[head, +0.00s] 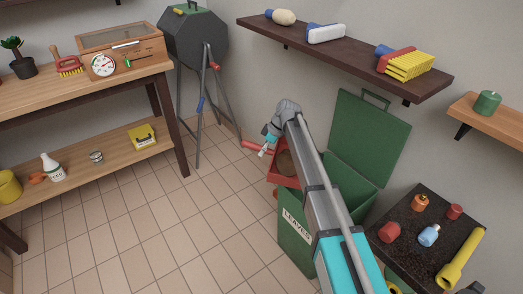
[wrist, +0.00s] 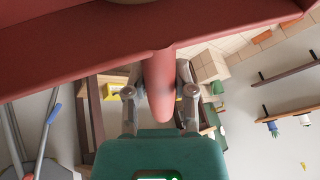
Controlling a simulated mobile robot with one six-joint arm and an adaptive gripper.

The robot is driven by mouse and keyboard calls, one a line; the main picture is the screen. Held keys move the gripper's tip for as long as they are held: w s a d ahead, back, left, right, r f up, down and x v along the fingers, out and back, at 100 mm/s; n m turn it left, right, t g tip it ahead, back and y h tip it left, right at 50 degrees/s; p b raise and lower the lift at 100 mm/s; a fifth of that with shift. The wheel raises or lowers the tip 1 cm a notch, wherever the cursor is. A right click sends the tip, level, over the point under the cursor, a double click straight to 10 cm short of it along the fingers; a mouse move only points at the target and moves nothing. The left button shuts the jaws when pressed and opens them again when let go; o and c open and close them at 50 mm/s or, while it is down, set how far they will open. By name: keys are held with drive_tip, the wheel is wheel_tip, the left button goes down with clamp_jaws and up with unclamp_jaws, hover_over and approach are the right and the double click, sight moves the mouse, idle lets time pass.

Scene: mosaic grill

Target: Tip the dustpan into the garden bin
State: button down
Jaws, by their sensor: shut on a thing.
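My gripper (wrist: 160,92) is shut on the red handle of the dustpan (wrist: 60,50), with one finger on each side of the handle. In the head view the dustpan (head: 284,181) is by the left rim of the green garden bin (head: 294,236), partly behind my arm. My arm hides much of the bin's mouth. My gripper (head: 266,146) is small in the head view.
A black grill (head: 193,40) on thin legs stands behind, to the left. A dark wall shelf (head: 340,48) with brushes hangs above the bin. A dark speckled table (head: 425,255) with several small items is right of the bin. The tiled floor (head: 150,220) at left is clear.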

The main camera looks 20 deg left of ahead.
sight(278, 163)
drive_tip(key=shift+w+d+r+y+p, duration=0.1)
drive_tip(key=shift+d+r+y+p, duration=0.3)
drive_tip(key=shift+r, duration=0.5)
drive_tip(key=shift+d+r+y+p, duration=0.25)
drive_tip(key=shift+r+y+p, duration=0.25)
drive_tip(key=shift+r, duration=0.35)
drive_tip(key=shift+w+d+r+y+p, duration=0.1)
drive_tip(key=shift+d+r+y+p, duration=0.3)
drive_tip(key=shift+r, duration=0.5)
drive_tip(key=w+d+r+n+g+y+b, duration=0.1)
drive_tip(key=w+d+r+g+y, duration=0.1)
drive_tip(key=d+r+y, duration=0.7)
drive_tip(key=shift+w+d+r+n+g+b, duration=0.5)
drive_tip(key=shift+d+r, duration=0.85)
drive_tip(key=shift+d, duration=1.85)
drive_tip(key=shift+s, duration=0.2)
wheel_tip(278, 163, up, 5)
drive_tip(key=p, duration=0.5)
drive_tip(key=shift+s, duration=0.1)
